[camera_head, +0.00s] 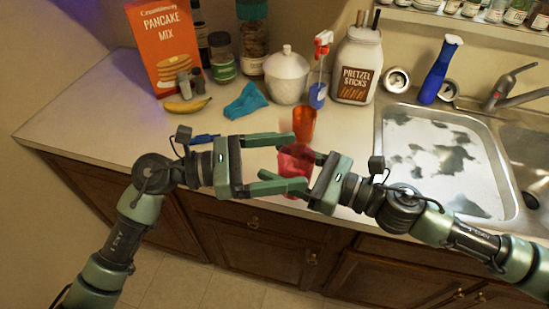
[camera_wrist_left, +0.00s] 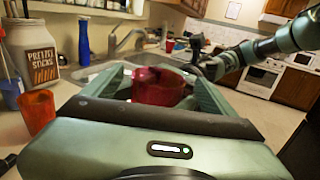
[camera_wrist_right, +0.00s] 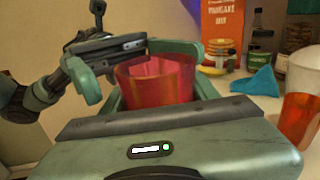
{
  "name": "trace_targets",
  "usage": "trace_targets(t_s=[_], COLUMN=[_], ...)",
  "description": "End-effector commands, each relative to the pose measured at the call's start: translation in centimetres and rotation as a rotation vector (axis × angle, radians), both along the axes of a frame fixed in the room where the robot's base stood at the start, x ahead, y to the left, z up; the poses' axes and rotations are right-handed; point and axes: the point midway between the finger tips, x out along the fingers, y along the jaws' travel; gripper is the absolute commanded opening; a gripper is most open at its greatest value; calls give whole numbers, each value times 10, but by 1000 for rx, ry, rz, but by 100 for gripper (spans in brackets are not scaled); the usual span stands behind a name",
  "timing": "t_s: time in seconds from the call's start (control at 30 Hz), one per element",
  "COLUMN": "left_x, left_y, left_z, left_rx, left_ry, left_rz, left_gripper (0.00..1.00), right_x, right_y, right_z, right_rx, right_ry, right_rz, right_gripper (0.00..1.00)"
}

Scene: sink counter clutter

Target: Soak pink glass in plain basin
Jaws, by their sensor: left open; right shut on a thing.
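The pink glass (camera_head: 295,161) is held up in front of the counter's front edge, between my two grippers. It also shows in the left wrist view (camera_wrist_left: 158,86) and the right wrist view (camera_wrist_right: 156,80). My right gripper (camera_head: 302,169) is shut on it. My left gripper (camera_head: 284,160) is open, with its fingers on either side of the glass; I cannot tell whether they touch it. The sink at right has two basins. The left basin (camera_head: 445,150) has whitish foam-like patches. The right basin (camera_head: 527,150) looks plain, has a dark drain and is partly cut off.
An orange glass (camera_head: 304,122) stands on the counter just behind the pink glass. A pretzel jar (camera_head: 357,65), a white lidded jar (camera_head: 287,77), a blue cloth (camera_head: 246,101) and a banana (camera_head: 187,105) stand farther back. A faucet (camera_head: 515,90) and blue bottle (camera_head: 440,68) are behind the sink.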

Motion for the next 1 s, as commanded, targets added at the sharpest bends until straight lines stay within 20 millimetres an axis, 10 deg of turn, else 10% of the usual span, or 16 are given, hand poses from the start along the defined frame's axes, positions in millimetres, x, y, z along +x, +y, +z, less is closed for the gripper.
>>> trace_targets(t_s=[0.17,0.43,0.47,0.53,1.0], left_x=[0,0,0,0,0], left_y=[0,0,0,0,0], left_z=[0,0,1,1,1], left_rx=[0,0,-1,-1,-1], left_ry=[0,1,0,0,0], left_rz=[0,-1,-1,-1,0], left_gripper=[87,14,6,4,4], right_x=[0,0,0,0,-3], right_y=[0,0,0,0,-7], right_z=[1,1,1,1,-1], right_rx=[1,1,1,1,1], right_ry=[0,0,0,0,3], right_rz=[0,0,0,-1,-3], right_gripper=[3,3,65,84,85])
